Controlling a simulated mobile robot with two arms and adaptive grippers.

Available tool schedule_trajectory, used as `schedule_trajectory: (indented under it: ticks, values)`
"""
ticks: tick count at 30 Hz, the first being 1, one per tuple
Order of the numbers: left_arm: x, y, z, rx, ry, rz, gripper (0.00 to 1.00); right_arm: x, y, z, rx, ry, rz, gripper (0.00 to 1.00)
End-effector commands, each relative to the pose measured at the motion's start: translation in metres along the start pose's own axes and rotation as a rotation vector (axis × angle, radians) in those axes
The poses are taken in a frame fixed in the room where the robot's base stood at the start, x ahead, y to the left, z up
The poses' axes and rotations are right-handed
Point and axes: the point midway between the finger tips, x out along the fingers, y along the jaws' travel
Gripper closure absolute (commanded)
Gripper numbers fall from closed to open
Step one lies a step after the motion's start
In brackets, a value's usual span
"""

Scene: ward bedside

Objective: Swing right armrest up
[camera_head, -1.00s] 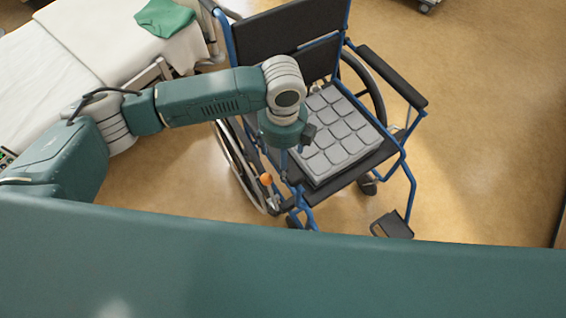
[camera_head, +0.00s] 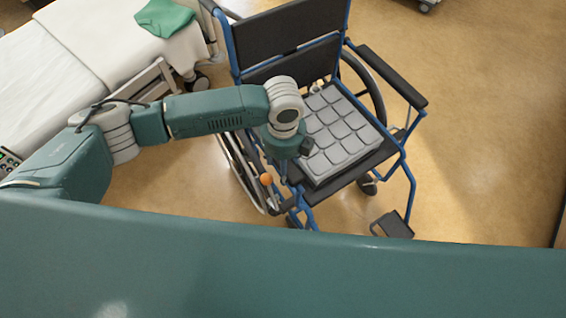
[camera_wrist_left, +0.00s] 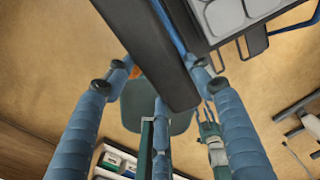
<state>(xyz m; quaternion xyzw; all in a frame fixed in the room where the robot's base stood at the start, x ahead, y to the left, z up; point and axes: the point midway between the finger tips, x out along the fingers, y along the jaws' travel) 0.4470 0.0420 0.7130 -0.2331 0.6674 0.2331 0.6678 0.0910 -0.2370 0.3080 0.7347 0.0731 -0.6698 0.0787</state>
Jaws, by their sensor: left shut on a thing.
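The wheelchair (camera_head: 290,38) has a blue frame and dark backrest and faces me, with a grey cushion (camera_head: 338,132) on its seat. The right armrest is on the picture's left side, mostly hidden under my left arm in the head view. Its long dark pad (camera_wrist_left: 155,50) shows in the left wrist view, running between the two fingers of my left gripper (camera_wrist_left: 157,70), which is shut on it. In the head view my left wrist hides most of that gripper. The other armrest (camera_head: 393,76) lies level on the picture's right.
A bed (camera_head: 90,45) with a green cloth (camera_head: 164,17) stands close on the left. An orange knob (camera_head: 266,179) sits beside the near-left wheel. A footplate (camera_head: 393,224) sticks out at the front. The floor on the right is clear.

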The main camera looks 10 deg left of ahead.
Motion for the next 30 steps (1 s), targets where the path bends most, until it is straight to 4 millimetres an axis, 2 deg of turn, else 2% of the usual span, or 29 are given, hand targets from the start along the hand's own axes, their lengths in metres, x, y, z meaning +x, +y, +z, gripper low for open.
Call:
schedule_trajectory:
  ticks: [5,8,11,19,23,30]
  values:
    - [-0.005,0.000,0.001,-0.001,0.009,0.001,0.94,-0.004,-0.001,-0.001,0.000,0.000,-0.001,0.60]
    - [-0.015,0.001,0.003,-0.003,0.032,0.001,0.94,-0.012,-0.002,-0.002,0.000,0.000,-0.002,0.60]
    - [-0.032,0.000,0.005,-0.005,0.074,0.000,0.94,-0.025,-0.002,-0.003,0.001,0.001,-0.003,0.60]
    - [-0.094,-0.001,0.024,-0.008,0.264,-0.001,0.94,-0.060,-0.002,-0.006,0.000,0.001,-0.003,0.60]
    - [-0.121,-0.001,0.039,-0.007,0.363,-0.004,0.94,-0.064,-0.002,-0.007,0.000,0.001,-0.003,0.60]
    - [-0.160,-0.002,0.065,-0.004,0.513,-0.005,0.94,-0.055,-0.002,-0.006,0.000,0.001,-0.003,0.60]
